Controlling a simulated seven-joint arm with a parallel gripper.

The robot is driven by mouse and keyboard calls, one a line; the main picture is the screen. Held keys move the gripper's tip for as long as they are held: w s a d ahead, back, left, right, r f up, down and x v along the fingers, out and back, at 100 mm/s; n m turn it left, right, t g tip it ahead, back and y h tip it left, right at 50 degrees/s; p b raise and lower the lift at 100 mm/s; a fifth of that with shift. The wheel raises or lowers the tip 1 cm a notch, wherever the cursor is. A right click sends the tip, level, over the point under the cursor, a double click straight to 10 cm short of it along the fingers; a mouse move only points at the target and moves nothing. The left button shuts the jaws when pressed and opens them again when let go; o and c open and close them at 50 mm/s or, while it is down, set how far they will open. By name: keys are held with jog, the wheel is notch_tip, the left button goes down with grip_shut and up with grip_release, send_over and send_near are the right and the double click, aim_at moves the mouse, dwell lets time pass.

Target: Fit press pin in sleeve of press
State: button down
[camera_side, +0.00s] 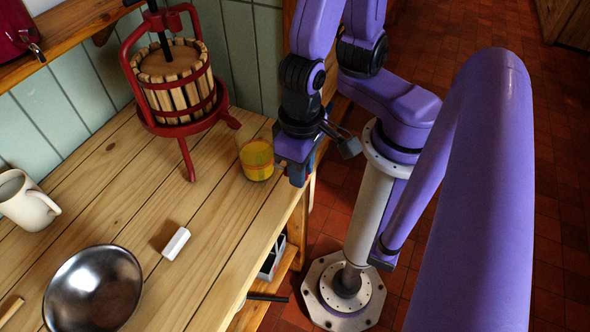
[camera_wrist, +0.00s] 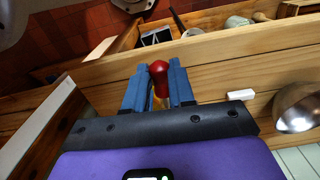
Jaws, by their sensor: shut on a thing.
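The press (camera_side: 178,85) stands at the back left of the bench in the side view, with a red frame, a basket of wooden slats and a black screw. Its sleeve cannot be made out. My gripper (camera_side: 294,172) is at the bench's right edge, well to the right of the press. In the wrist view my gripper (camera_wrist: 158,75) has its blue fingers shut on a pin with a rounded red knob (camera_wrist: 158,68). In the side view the pin is hidden by my gripper.
A glass with yellow contents (camera_side: 257,160) stands close to the left of my gripper. A white block (camera_side: 176,243), a metal bowl (camera_side: 93,290) and a cream mug (camera_side: 26,200) are on the bench. The bench between block and press is clear.

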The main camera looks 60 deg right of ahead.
jog(key=shift+w+r+m+g, duration=0.4)
jog(key=shift+w+m, duration=0.2)
jog(key=shift+m, duration=0.5)
jog(key=w+a+r+m+g+y, duration=0.2)
jog(key=w+r+m+y, duration=1.05)
jog(key=w+r, duration=0.2)
jog(key=w+d+r+m+t+y, duration=0.2)
jog(key=w+d+r, duration=0.3)
jog(key=r, duration=0.4)
jog(key=w+d+r+m+t+y, duration=0.3)
jog(key=w+d+r+m+t, duration=0.1)
jog(key=w+d+r+t, duration=0.1)
notch_tip(320, 180, up, 4)
jog(key=shift+w+d+f+t, duration=0.1)
jog(key=shift+w+d+t, duration=0.2)
jog(key=shift+w+d, duration=0.6)
jog(key=shift+w+a, duration=0.2)
jog(key=shift+a, duration=0.05)
jog(key=shift+f, duration=2.85)
jog(key=shift+f, duration=1.85)
